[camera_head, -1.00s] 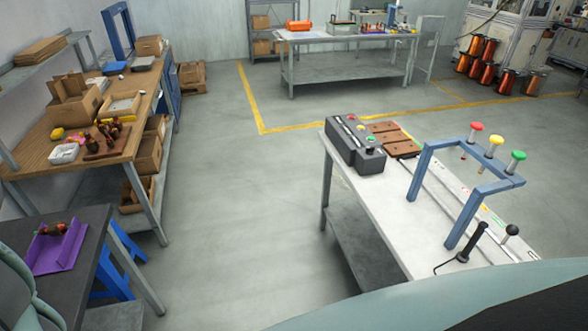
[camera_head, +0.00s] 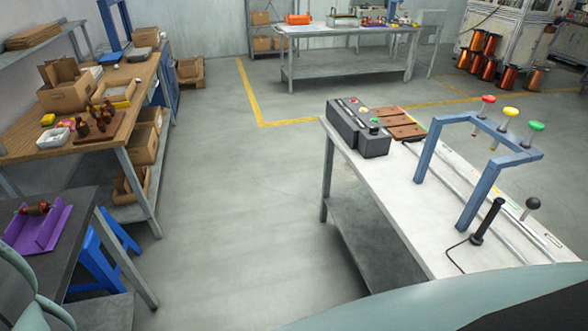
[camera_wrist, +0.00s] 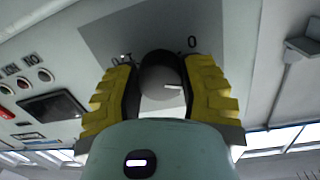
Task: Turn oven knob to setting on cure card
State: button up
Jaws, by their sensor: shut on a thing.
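In the wrist view, a round dark knob (camera_wrist: 158,72) sits on a grey plate (camera_wrist: 118,28) of a pale panel (camera_wrist: 48,38). My gripper (camera_wrist: 162,82), with black and yellow fingers, is shut on this knob, one finger on each side. A short white mark on the knob points right in the picture. A "0" (camera_wrist: 192,42) is printed above and right of the knob. Another label (camera_wrist: 122,58) at its upper left is too small to read. The other settings are hidden or unreadable. I cannot make out a cure card.
The panel also carries several round buttons (camera_wrist: 28,75) and a dark display (camera_wrist: 52,107) at left. In the head view, a white bench (camera_head: 390,200) with a blue frame (camera_head: 425,160) stands right, a wooden workbench (camera_head: 30,142) left. The floor (camera_head: 235,210) between is clear.

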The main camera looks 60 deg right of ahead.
jog(key=m+b, duration=0.3)
jog(key=shift+f, duration=0.3)
jog(key=shift+r+m+g+b, duration=0.15)
jog(key=shift+m+g+b, duration=0.15)
jog(key=shift+m+b, duration=0.75)
jog(key=m, duration=0.3)
jog(key=shift+r+m+b, duration=0.1)
jog(key=shift+m+b, duration=0.2)
jog(key=shift+m, duration=0.05)
jog(key=m, duration=0.3)
jog(key=shift+r+y, duration=0.1)
jog(key=shift+y, duration=0.2)
jog(key=m, duration=0.3)
jog(key=shift+r+m+g, duration=0.1)
jog(key=shift+m+g, duration=0.3)
jog(key=m+p, duration=0.1)
jog(key=m, duration=0.1)
jog(key=shift+r+m, duration=0.1)
jog(key=shift+m, duration=0.2)
jog(key=m+y+p, duration=0.1)
jog(key=m+p, duration=0.1)
jog(key=m, duration=0.2)
jog(key=shift+m+p, duration=0.45)
jog(key=shift+m, duration=0.65)
